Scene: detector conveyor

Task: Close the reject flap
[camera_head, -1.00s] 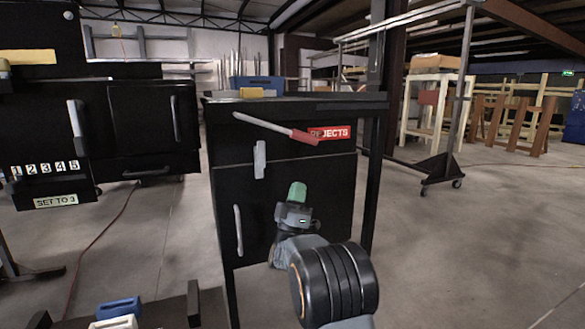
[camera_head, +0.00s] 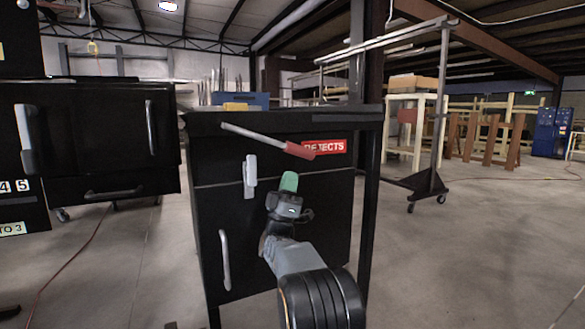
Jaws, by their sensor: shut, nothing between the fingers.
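The black reject cabinet (camera_head: 335,190) stands in the middle, with a red REJECTS label (camera_head: 333,147) on its upper front. A pale lever with a red grip (camera_head: 299,150) slants down to the right across that upper front, its grip end partly over the label. Below a seam is a black front panel (camera_head: 205,215) with a silver vertical handle (camera_head: 225,260) and a light grey latch piece (camera_head: 250,176) at its upper edge. Whether this panel is the flap, and whether it is fully shut, I cannot tell. My gripper (camera_head: 289,181), green-tipped, is shut and empty in front of the panel, right of the latch piece.
A blue bin (camera_head: 240,99) and a yellow item (camera_head: 235,106) are on or behind the cabinet top. Another black cabinet (camera_head: 90,150) stands left. A wheeled metal frame (camera_head: 425,180) stands at right. A red cable (camera_head: 70,265) crosses the floor at left.

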